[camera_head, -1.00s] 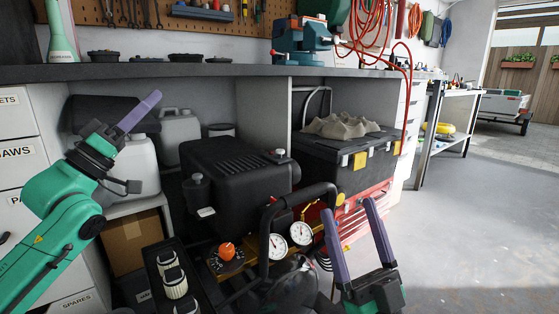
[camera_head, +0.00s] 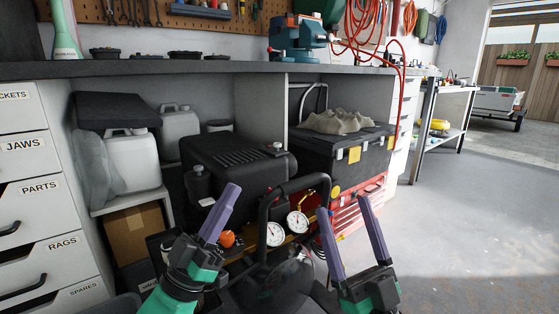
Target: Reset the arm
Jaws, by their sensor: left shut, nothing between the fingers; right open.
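My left gripper (camera_head: 221,212) is in the lower middle, in front of the black compressor (camera_head: 240,165). Its purple fingers are together and hold nothing. My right gripper (camera_head: 342,212) is to the right of it, its two purple fingers pointing up and spread apart, with nothing between them. It is in front of the red drawer unit (camera_head: 371,196). The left gripper partly covers the front of the compressor near an orange knob (camera_head: 228,239).
A dark workbench top (camera_head: 210,67) runs across above the shelves. Labelled white drawers (camera_head: 25,145) stand at the left. A black toolbox (camera_head: 340,148) with a grey cloth is under the bench. Two gauges (camera_head: 274,234) sit between my grippers. Grey floor on the right is clear.

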